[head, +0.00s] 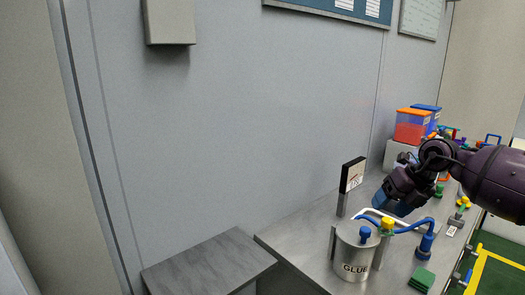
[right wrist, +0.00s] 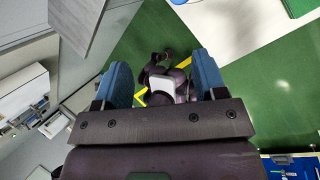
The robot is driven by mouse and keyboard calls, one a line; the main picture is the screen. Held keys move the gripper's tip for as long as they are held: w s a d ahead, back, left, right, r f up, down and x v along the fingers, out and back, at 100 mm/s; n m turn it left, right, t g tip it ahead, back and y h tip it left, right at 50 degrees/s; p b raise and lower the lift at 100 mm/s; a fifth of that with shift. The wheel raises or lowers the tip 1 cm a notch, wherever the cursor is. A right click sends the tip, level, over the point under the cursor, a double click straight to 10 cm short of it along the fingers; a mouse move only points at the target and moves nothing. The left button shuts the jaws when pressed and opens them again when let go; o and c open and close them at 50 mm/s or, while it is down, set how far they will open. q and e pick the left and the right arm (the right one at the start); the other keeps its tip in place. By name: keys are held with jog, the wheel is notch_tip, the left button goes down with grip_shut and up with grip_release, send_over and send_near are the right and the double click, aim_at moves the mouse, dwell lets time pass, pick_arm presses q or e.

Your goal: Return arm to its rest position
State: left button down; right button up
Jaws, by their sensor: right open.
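My right arm comes in from the right in the head view, over the metal bench. Its gripper (head: 397,203) has blue fingers and shows behind the glue can. In the right wrist view the two blue fingers of the gripper (right wrist: 162,75) stand wide apart with nothing held between them. Past them are green floor and dark parts that look like my own body. My left arm and gripper are not in view.
The metal bench (head: 300,232) carries a glue can (head: 356,252), a blue clamp-like tool (head: 425,240), green pads (head: 422,279) and a black-and-white sign (head: 352,175). Red and blue bins (head: 410,127) stand behind. A grey side table (head: 208,264) is at lower left.

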jog(key=s+a+r+m+t+y, duration=0.1)
jog(key=a+r+m+t+y, duration=0.25)
jog(key=a+y, duration=0.35)
jog(key=a+r+m+t+y, duration=0.3)
jog(key=a+t+y, duration=0.2)
jog(key=a, duration=0.4)
jog(key=s+d+f+m+t+h, duration=0.2)
jog(key=s+d+f+m+h, duration=0.15)
jog(key=f+m, duration=0.4)
jog(key=s+d+f+m+t+h, duration=0.1)
jog(key=s+d+f+m+h, duration=0.15)
jog(key=f+m+h, duration=0.4)
jog(key=s+d+f+m+t+h, duration=0.2)
jog(key=s+f+m+h, duration=0.15)
jog(key=f+m, duration=0.5)
jog(key=s+d+f+m+g+h, duration=0.1)
jog(key=s+d+f+m+g, duration=0.1)
jog(key=s+f, duration=0.7)
jog(key=s+d+f+m+g+h, duration=0.2)
jog(key=s+f+m, duration=0.2)
jog(key=s+f, duration=0.5)
jog(key=s, duration=0.5)
jog(key=shift+d+g, duration=0.2)
jog(key=shift+g, duration=0.15)
